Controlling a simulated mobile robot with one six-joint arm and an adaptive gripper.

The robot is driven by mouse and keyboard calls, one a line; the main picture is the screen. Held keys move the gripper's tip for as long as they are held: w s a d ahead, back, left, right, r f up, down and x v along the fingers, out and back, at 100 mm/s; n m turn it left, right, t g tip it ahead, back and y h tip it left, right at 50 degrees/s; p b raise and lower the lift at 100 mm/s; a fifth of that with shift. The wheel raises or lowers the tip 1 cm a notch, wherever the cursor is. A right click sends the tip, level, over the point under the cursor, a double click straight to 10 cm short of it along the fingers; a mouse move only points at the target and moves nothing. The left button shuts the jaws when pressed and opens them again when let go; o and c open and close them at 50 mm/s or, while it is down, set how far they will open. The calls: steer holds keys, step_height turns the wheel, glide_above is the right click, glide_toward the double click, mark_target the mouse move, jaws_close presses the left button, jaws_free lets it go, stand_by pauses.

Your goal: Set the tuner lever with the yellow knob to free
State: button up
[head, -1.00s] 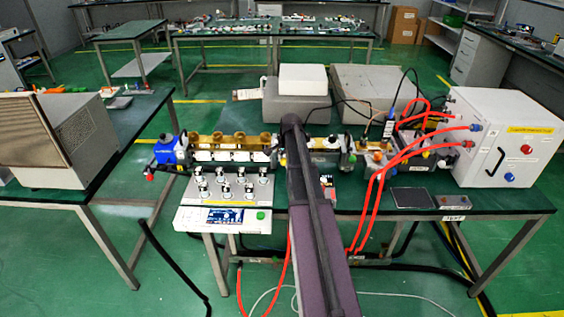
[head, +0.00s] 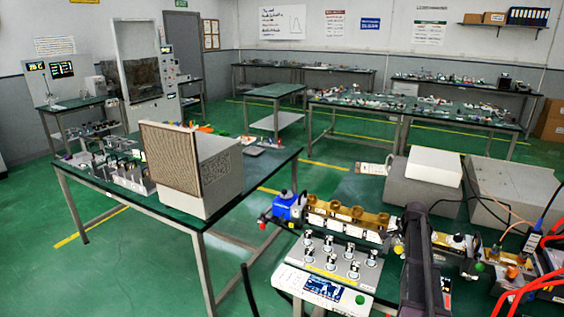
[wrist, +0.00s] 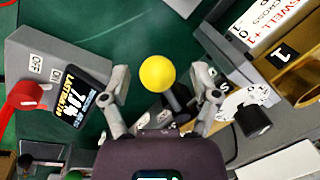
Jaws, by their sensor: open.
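In the wrist view, the yellow knob (wrist: 157,73) is a round ball on a short dark grey stem. My gripper (wrist: 161,78) is open, with one grey finger on each side of the knob and a visible gap on both sides. I cannot tell whether the fingers are level with the knob or above it. The lever's base is partly hidden by my gripper, and I cannot read a setting for it. In the head view, my dark arm hides the gripper, and I cannot make out the yellow knob there.
In the wrist view, a grey box with a lit display (wrist: 80,90) sits left, beside a red part (wrist: 25,98). A black knob on a white dial (wrist: 253,121) is close right. The head view shows a switch panel (head: 333,258) and a beige grilled cabinet (head: 190,165).

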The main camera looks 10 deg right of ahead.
steer(key=s+a+n, duration=0.5)
steer(key=s+a, duration=0.1)
steer(key=a, duration=0.6)
steer(key=s+a+n+g+p, duration=0.1)
steer(key=s+a+n, duration=0.5)
steer(key=a, duration=0.7)
steer(key=s+a+r+n+g, duration=0.1)
steer(key=s+a+n, duration=0.5)
steer(key=a, duration=0.6)
steer(key=shift+s+a, duration=0.15)
steer(key=shift+s, duration=0.45)
steer(key=shift+r, duration=0.1)
